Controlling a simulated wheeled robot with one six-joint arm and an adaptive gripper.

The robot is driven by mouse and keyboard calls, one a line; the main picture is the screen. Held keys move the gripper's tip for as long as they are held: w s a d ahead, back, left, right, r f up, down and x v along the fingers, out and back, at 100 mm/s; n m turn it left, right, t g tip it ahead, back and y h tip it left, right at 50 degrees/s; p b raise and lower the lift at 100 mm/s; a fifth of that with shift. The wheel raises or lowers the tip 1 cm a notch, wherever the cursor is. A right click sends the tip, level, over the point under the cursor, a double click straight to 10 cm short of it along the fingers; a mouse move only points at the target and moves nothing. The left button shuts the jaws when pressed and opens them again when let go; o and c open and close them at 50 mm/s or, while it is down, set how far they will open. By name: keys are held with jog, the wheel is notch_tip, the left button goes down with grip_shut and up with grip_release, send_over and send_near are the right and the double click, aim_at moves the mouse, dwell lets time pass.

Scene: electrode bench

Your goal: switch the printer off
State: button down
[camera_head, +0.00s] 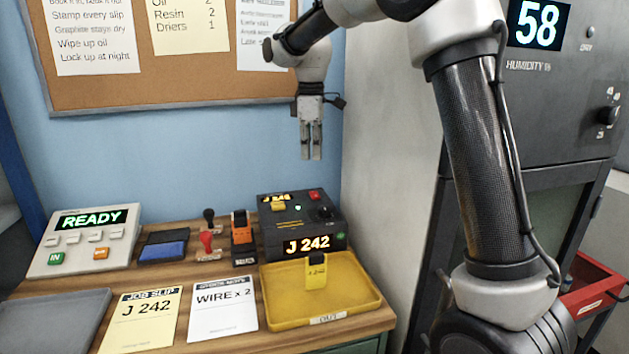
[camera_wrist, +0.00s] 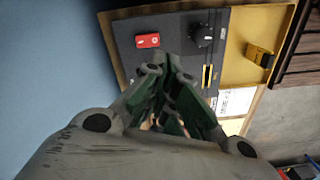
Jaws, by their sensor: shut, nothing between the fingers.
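The printer (camera_head: 284,237) is a dark box at the back right of the bench, its display lit with "J 242". A small green light glows on its top. A red rocker switch (camera_head: 315,195) sits at the top's back right, and a black knob (camera_head: 324,213) is in front of it. In the wrist view the red switch (camera_wrist: 148,40) has a white mark, and the knob (camera_wrist: 202,36) is beside it. My gripper (camera_head: 311,157) points down, shut and empty, in the air above the printer. In the wrist view my gripper (camera_wrist: 172,68) covers part of the printer top.
A yellow tray (camera_head: 350,307) marked "OUT" stands in front of the printer, with a yellow tag (camera_head: 316,273) at its back edge. Stamps (camera_head: 207,240), an ink pad (camera_head: 163,245) and a "READY" console (camera_head: 87,240) stand to the left. A wall and grey cabinet are to the right.

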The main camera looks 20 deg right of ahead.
jog(key=shift+w+d+r+n, duration=0.1)
jog(key=shift+w+r+n, duration=0.2)
jog(key=shift+r+n, duration=0.7)
jog(key=shift+w+d+r+n, duration=0.1)
jog(key=shift+w+r+n, duration=0.15)
jog(key=shift+r+n, duration=0.75)
jog(key=shift+f+n, duration=0.3)
jog(key=shift+w, duration=0.1)
jog(key=shift+w+r, duration=0.25)
jog(key=shift+w, duration=0.4)
jog(key=shift+r, duration=0.1)
notch_tip(320, 180, up, 12)
